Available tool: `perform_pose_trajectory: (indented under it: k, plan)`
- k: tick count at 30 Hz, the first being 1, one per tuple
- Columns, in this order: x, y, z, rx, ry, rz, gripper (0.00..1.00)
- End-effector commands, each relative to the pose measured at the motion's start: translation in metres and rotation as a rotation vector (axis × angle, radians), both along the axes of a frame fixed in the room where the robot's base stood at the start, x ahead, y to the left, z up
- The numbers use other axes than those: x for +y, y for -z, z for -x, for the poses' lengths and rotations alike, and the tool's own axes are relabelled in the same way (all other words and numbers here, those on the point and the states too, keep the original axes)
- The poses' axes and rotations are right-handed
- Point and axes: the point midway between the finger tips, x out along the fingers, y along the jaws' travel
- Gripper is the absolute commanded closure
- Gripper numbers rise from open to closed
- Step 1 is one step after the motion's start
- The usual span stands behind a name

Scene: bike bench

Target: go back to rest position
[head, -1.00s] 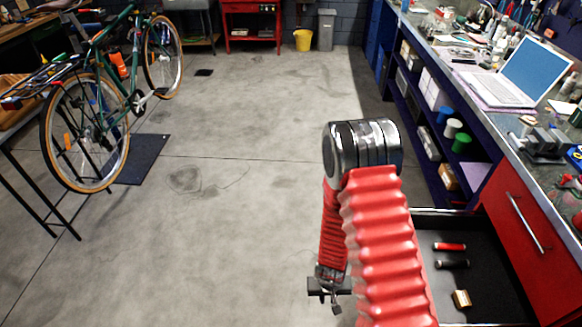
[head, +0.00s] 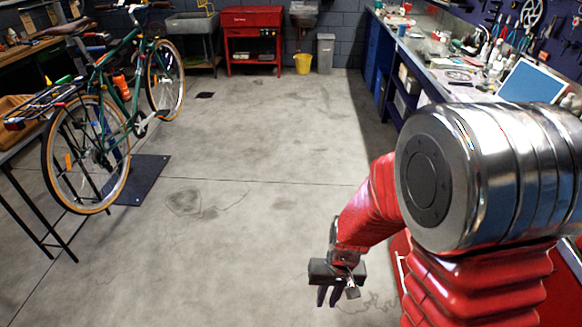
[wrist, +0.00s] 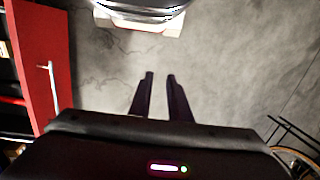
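My gripper (head: 327,301) hangs pointing down over the bare concrete floor, right of centre in the head view. In the wrist view my gripper (wrist: 160,76) shows two dark fingers with a narrow gap between them. Floor shows through the gap and nothing is held. My red arm with its large metal joint fills the right of the head view and hides much of the bench front.
A green bicycle (head: 118,95) stands at the left by a table. A red drawer front (wrist: 40,60) with a handle shows in the wrist view. The middle floor (head: 255,130) is clear.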

Motion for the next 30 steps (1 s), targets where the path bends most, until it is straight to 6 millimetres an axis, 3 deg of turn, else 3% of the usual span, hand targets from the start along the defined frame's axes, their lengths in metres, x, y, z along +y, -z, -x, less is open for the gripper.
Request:
perform_pose_trajectory:
  k: [12,30]
  plan:
    - [-0.016,-0.085,0.025,-0.026,-0.013,0.020,0.83]
    - [-0.045,-0.184,0.061,-0.175,-0.024,0.078,0.83]
